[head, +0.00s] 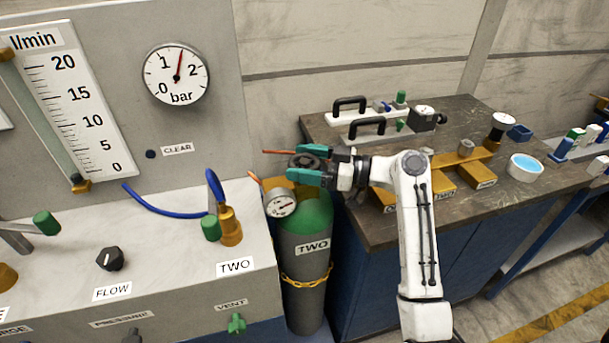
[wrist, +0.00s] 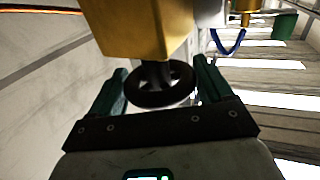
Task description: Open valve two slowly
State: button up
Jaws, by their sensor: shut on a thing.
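A grey cylinder with a green shoulder, labelled TWO (head: 311,247), stands beside the bench panel. Its black valve handwheel (head: 304,160) is at the top, partly hidden by my fingers. In the wrist view the round, spoked handwheel (wrist: 160,86) sits on a stem below a brass-coloured valve body (wrist: 145,28). My gripper (head: 298,161) has its two teal fingers on opposite sides of the wheel and is shut on it. The cylinder's small round gauge (head: 281,204) is just below; its reading is too small to tell.
The panel has a bar dial (head: 176,75) with its red needle a little past 1, and a flow scale (head: 75,95). A green-handled brass fitting (head: 230,226) stands behind another TWO label. A blue hose (head: 165,208) lies nearby. A workbench (head: 340,215) with cases and parts is at right.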

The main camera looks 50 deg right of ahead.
aim_at(307, 162)
jog(key=shift+f+n+g+y+b, duration=0.1)
jog(key=shift+n+g+y+b, duration=0.7)
jog(key=shift+y+b, duration=0.4)
jog(key=o, duration=1)
jog(key=shift+c, duration=0.2)
jog(key=shift+r, duration=0.3)
jog(key=r, duration=0.3)
jog(key=shift+s+r+n, duration=0.25)
jog(key=shift+s+n, duration=0.05)
jog(key=s+a+r, duration=0.3)
jog(key=s+r, duration=0.6)
jog(key=s, duration=0.4)
jog(key=shift+a, duration=0.4)
